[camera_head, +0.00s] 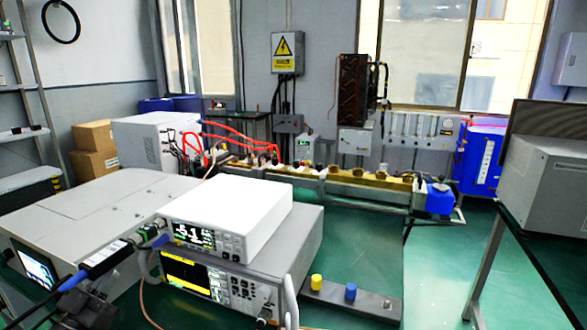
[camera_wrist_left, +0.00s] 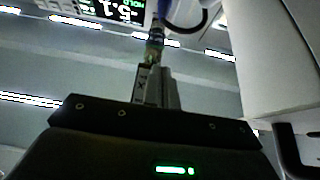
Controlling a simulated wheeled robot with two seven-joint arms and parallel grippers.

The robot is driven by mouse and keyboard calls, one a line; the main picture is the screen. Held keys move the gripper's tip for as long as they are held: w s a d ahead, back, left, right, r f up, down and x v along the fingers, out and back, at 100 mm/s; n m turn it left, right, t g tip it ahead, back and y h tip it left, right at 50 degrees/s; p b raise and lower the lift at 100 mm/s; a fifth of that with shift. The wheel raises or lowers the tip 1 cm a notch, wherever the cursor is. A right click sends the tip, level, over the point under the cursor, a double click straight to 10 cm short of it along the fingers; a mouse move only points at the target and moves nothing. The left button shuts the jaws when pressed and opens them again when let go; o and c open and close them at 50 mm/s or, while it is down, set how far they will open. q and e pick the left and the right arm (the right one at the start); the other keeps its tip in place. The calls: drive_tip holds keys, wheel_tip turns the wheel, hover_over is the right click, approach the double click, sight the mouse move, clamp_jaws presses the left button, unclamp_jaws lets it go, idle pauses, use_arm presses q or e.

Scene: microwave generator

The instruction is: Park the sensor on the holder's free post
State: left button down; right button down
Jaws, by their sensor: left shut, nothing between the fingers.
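My left gripper (camera_head: 137,236) comes in from the left, beside the front of the white meter (camera_head: 232,215). Its grey fingers (camera_wrist_left: 155,88) are shut and empty in the left wrist view. A slim connector piece with a blue end (camera_head: 156,240), apparently the sensor, is just beyond the fingertips; it also shows in the left wrist view (camera_wrist_left: 155,45). I cannot tell whether they touch. The dark holder bar (camera_head: 368,302) lies at the lower middle, with a yellow-topped post (camera_head: 316,282) and a blue-topped post (camera_head: 350,291). A small dark feature is near its right end. My right gripper is not seen.
The meter stands on a larger grey instrument (camera_head: 240,278) with a front handle. A large grey cabinet (camera_head: 95,205) is to the left. A copper-coloured cable (camera_head: 143,290) hangs in front. A long bench setup (camera_head: 340,187) stands behind.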

sight(135, 240)
use_arm(q)
drive_tip(key=shift+w+d+p, duration=0.2)
drive_tip(key=shift+w+d, duration=0.05)
drive_tip(key=shift+w, duration=0.55)
drive_tip(key=shift+w+d+p, duration=0.2)
drive_tip(key=shift+w+d, duration=0.05)
drive_tip(key=shift+w, duration=0.55)
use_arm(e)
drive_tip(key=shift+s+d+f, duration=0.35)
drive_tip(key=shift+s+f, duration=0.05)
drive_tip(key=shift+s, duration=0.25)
use_arm(q)
drive_tip(key=shift+d+r+p, duration=0.1)
drive_tip(key=shift+r+p, duration=0.3)
drive_tip(key=shift+p, duration=0.1)
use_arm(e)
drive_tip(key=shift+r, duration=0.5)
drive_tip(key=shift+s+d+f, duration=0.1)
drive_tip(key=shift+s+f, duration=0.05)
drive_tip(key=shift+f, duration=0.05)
use_arm(q)
drive_tip(key=shift+r, duration=0.1)
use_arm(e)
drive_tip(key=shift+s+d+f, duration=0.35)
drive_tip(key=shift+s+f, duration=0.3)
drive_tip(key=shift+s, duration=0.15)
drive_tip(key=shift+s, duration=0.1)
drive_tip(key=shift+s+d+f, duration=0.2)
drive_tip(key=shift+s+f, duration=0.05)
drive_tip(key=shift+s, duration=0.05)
